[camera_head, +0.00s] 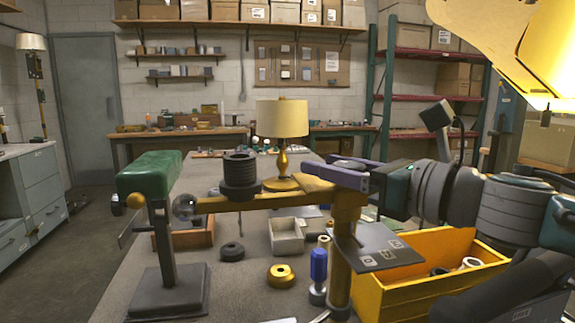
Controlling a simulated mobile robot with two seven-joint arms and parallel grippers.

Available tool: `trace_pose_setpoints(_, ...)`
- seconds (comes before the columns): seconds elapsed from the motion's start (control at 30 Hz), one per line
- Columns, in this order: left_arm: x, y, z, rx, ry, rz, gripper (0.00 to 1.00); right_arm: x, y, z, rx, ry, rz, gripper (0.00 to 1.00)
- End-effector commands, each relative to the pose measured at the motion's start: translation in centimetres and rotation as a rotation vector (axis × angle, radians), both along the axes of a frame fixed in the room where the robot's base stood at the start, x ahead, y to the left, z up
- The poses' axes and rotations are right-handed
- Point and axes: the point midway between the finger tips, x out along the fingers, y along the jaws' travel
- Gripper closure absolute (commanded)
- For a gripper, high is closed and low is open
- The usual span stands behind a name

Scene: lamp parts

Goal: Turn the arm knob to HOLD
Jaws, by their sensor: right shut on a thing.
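A yellow horizontal arm (282,200) runs from a yellow post (341,262) toward the left. My right gripper (335,175) reaches in from the right with purple fingers at the top of the post. It is shut on the arm knob there, which the fingers mostly hide. The knob's markings and setting cannot be read. My left gripper is not in view.
A green-topped stand (150,175) with a dark base is at the left. A yellow crate (425,282) stands right of the post. A dark plate (378,254), a blue-handled tool (318,268) and a yellow ring (281,274) are near the post. A lit lamp (282,120) stands behind.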

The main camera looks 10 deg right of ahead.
Motion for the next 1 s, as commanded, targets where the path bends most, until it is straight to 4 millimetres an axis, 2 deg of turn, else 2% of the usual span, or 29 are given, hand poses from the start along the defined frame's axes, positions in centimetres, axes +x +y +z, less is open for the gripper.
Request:
trace_pose_setpoints(0.37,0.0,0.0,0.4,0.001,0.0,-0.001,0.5,0.0,0.0,0.0,0.0,0.001,-0.047,1.0)
trace_pose_setpoints(1.0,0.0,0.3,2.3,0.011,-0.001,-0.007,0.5,0.4,-1.0,0.0,0.002,0.003,-0.449,1.0)
